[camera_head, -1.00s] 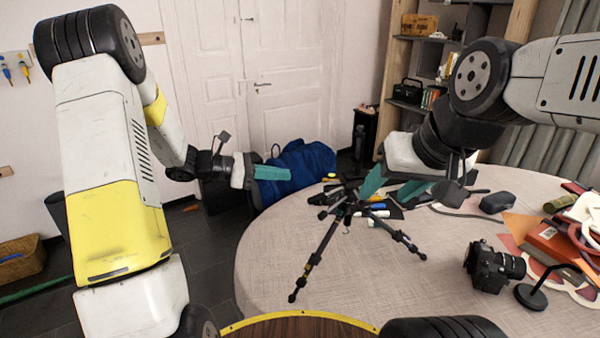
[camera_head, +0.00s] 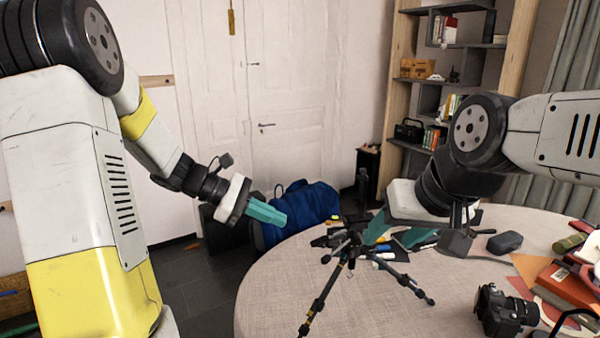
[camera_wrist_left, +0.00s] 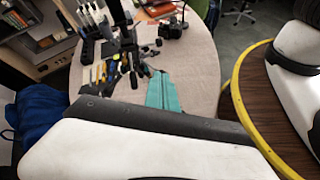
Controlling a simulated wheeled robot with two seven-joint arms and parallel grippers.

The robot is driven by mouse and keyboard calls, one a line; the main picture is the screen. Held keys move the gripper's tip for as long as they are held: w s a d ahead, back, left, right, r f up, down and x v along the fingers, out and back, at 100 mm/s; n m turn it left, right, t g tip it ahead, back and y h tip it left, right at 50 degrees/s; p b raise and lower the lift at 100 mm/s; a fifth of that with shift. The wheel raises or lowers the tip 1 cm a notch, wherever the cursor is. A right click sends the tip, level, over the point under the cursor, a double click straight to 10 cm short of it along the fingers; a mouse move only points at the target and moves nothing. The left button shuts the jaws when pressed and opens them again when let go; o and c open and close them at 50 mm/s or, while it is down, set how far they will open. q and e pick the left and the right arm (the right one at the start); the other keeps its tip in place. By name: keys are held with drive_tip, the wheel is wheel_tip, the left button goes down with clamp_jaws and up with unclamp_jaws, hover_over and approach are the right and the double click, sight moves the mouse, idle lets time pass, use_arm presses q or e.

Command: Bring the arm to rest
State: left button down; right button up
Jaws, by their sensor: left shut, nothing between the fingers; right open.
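My left gripper (camera_head: 267,213) is shut and empty, its teal fingers together, in front of the blue bag and left of the tripod. Its shut fingers also show in the left wrist view (camera_wrist_left: 163,93). My right gripper (camera_head: 396,236) is open, with its two teal fingers apart beside the top of the black tripod (camera_head: 327,293). The tripod stands on the table with its legs spread. I cannot tell whether the right fingers touch it. The tripod also shows in the left wrist view (camera_wrist_left: 128,40).
The round table (camera_head: 275,300) has a cloth top, bare at its left. A camera (camera_head: 503,310), a dark case (camera_head: 505,242) and books (camera_head: 560,278) lie at the right. A blue bag (camera_head: 300,208) is on the floor behind the table. A shelf (camera_head: 415,85) stands at the back.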

use_arm(q)
drive_tip(key=s+a+r+m+t+y, duration=0.2)
drive_tip(key=s+a+r+m+y, duration=0.1)
drive_tip(key=s+m+y, duration=0.2)
drive_tip(key=s+a+r+m+t+y, duration=0.3)
drive_tip(key=s+r+m+y, duration=0.1)
drive_tip(key=s+m, duration=0.6)
drive_tip(key=shift+s+a+m+y, duration=0.3)
drive_tip(key=shift+s+a+y, duration=0.1)
drive_tip(key=shift+s, duration=0.5)
drive_tip(key=shift+r, duration=0.1)
